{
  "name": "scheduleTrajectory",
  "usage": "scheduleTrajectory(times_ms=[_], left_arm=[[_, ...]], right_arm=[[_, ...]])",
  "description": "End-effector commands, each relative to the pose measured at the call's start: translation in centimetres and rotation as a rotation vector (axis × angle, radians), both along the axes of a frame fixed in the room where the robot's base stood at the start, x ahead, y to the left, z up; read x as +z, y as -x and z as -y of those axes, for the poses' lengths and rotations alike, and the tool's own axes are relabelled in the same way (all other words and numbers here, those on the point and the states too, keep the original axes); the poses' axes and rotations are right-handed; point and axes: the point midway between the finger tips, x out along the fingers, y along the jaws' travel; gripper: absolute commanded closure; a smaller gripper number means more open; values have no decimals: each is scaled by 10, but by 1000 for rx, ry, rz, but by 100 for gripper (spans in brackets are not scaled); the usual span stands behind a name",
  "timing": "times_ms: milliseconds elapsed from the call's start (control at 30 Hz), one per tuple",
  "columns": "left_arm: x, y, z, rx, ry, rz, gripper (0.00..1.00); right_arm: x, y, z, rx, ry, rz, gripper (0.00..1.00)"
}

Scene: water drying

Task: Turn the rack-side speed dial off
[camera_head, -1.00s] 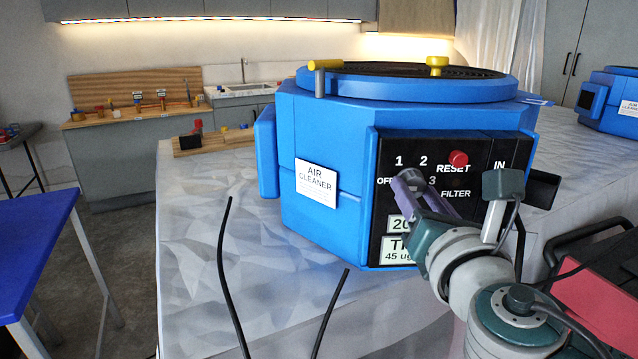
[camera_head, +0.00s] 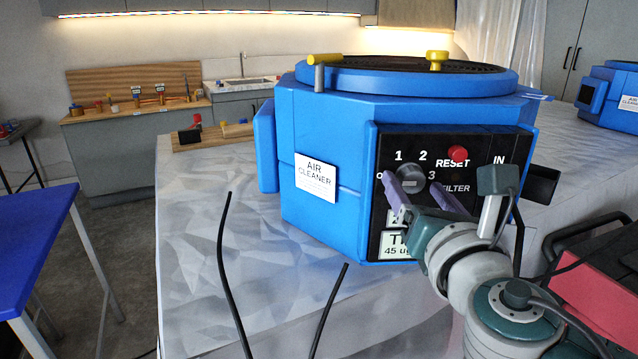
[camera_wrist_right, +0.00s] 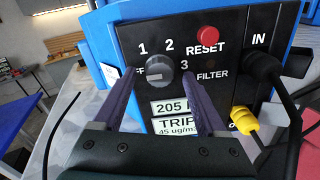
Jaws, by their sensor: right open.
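The grey round speed dial (camera_head: 411,178) sits on the black front panel (camera_head: 470,148) of the blue air cleaner (camera_head: 330,128), among the labels OFF, 1, 2 and 3. The dial also shows in the right wrist view (camera_wrist_right: 159,70). I cannot tell which label it points to. My right gripper (camera_head: 414,193) is open, its purple fingers on either side of the dial, with a gap visible on both sides. In the right wrist view the dial lies between the fingertips (camera_wrist_right: 160,78). My left gripper is not in view.
A red RESET button (camera_head: 458,154) sits up and right of the dial. A yellow connector (camera_wrist_right: 244,122) and black cables are close at the right in the wrist view. A second blue air cleaner (camera_head: 612,97) stands at the far right. Two black cables rise in front.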

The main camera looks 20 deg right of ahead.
Motion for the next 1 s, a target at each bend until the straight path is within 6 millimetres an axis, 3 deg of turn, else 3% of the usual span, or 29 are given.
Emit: scheduleTrajectory(times_ms=[267,700,1000], left_arm=[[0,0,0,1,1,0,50],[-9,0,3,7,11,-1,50],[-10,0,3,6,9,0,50]], right_arm=[[0,9,-4,1,-2,1,25],[-2,83,-31,0,1,-1,25],[1,93,-35,0,0,0,25]])
